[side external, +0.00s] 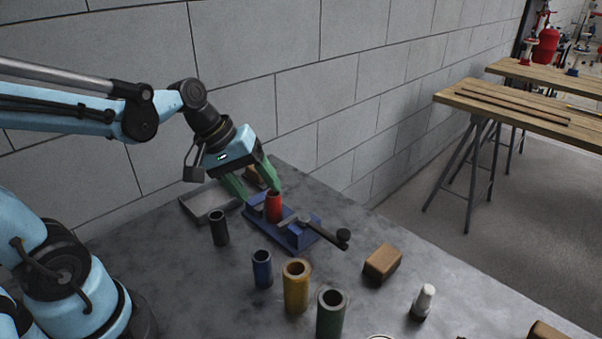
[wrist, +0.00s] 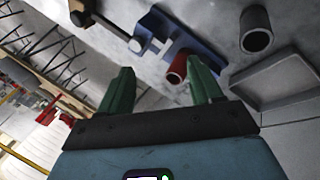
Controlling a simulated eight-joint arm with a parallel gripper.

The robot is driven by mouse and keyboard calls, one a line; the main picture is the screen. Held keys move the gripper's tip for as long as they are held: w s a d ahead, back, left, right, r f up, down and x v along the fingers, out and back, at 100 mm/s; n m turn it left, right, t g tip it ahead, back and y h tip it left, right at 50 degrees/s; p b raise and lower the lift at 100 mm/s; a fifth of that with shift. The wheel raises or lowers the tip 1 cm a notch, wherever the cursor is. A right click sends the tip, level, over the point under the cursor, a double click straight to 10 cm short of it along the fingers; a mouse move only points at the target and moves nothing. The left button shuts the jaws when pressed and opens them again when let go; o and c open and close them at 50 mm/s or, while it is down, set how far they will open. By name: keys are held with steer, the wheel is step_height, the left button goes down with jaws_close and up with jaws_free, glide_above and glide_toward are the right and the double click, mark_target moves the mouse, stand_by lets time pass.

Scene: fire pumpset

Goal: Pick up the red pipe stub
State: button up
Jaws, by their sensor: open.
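The red pipe stub (side external: 273,208) stands upright in a blue vise (side external: 296,236) on the grey table. It also shows in the wrist view (wrist: 177,69), next to the blue vise body (wrist: 201,42). My gripper (side external: 259,192) is open, with its green fingers angled down at the stub's top from behind and left. In the wrist view my gripper (wrist: 160,66) shows the stub beside the right finger, on the inner side. Whether that finger touches the stub is unclear. Nothing is held. The stub's lower end is partly hidden by the vise.
A black pipe (side external: 219,228) stands left of the vise; blue (side external: 262,269), yellow (side external: 296,286) and green (side external: 331,314) pipes stand in front. A grey tray (side external: 190,211) lies behind. A wooden block (side external: 382,263) and white bottle (side external: 424,300) are right. The vise handle (side external: 326,233) sticks out rightward.

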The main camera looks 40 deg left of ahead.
mark_target(267, 193)
steer(key=w+a+f+n+h, duration=0.1)
steer(key=a+n+h, duration=0.1)
steer(key=n+h, duration=0.1)
steer(key=w+a+f+n+h, duration=0.2)
steer(key=a+n+h, duration=0.1)
steer(key=n, duration=0.2)
steer(key=w+a+f+n+h, duration=0.1)
steer(key=a+f+n+h, duration=0.1)
steer(key=n, duration=0.3)
steer(key=shift+w+a+h, duration=0.3)
steer(key=shift+a+h, duration=0.3)
steer(key=shift+a, duration=0.1)
steer(key=shift+s+a+f+n+h, duration=0.2)
steer(key=shift+a+f+n+h, duration=0.1)
steer(key=shift+a, duration=0.1)
steer(key=shift+x, duration=3.7)
steer(key=shift+s, duration=0.1)
jaws_close()
steer(key=shift+r, duration=0.1)
